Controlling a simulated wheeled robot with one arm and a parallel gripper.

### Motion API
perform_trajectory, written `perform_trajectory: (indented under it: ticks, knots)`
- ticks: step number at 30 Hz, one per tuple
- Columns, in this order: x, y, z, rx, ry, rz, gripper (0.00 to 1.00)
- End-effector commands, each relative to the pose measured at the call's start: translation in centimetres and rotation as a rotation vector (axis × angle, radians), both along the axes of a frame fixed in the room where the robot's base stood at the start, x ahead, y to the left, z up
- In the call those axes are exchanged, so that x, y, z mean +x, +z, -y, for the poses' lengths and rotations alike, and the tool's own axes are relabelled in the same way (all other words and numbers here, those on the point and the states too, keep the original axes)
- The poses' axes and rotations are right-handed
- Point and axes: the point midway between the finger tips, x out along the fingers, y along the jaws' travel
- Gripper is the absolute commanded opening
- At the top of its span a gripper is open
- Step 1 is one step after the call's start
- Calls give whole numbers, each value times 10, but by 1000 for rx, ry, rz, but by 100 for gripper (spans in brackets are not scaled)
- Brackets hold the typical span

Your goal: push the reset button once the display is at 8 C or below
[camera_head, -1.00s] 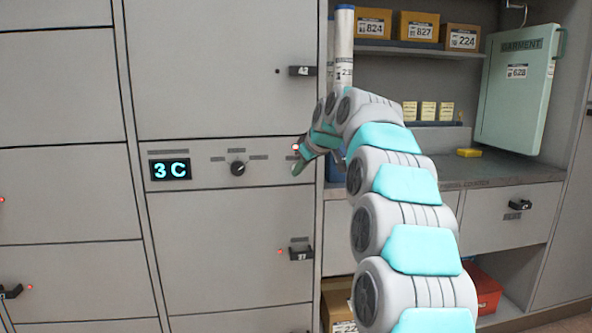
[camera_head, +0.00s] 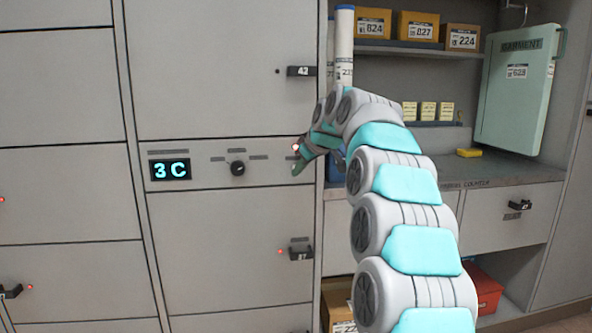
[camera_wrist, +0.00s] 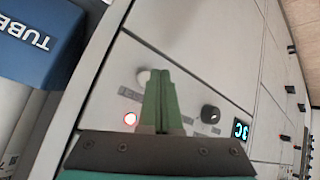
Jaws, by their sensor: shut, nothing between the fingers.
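The display (camera_head: 170,169) on the locker panel reads 3 C; it also shows, turned over, in the wrist view (camera_wrist: 240,130). A black knob (camera_head: 238,168) is to its right, and shows in the wrist view (camera_wrist: 210,114). My gripper (camera_head: 297,170) is at the panel's right end, with its green fingers shut and empty. In the wrist view the fingers (camera_wrist: 158,78) point at the panel beside a small pale round part (camera_wrist: 143,76), which may be the reset button. A red-lit light (camera_wrist: 130,118) shows beside the fingers. I cannot tell whether the fingertips touch the panel.
Locker doors with dark handles (camera_head: 301,71) are above and below the panel. To the right are a counter (camera_head: 500,170), shelved boxes (camera_head: 416,27), a hanging green garment bag (camera_head: 515,95) and a red box (camera_head: 484,290). A blue box marked TUBE (camera_wrist: 40,40) is close in the wrist view.

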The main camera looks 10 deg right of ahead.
Motion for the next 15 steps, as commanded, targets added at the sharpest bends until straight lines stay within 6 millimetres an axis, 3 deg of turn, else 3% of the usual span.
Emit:
perform_trajectory:
  ticks: [15]
  knots:
    - [8, 1, 0, 1, 0, 1, 0]
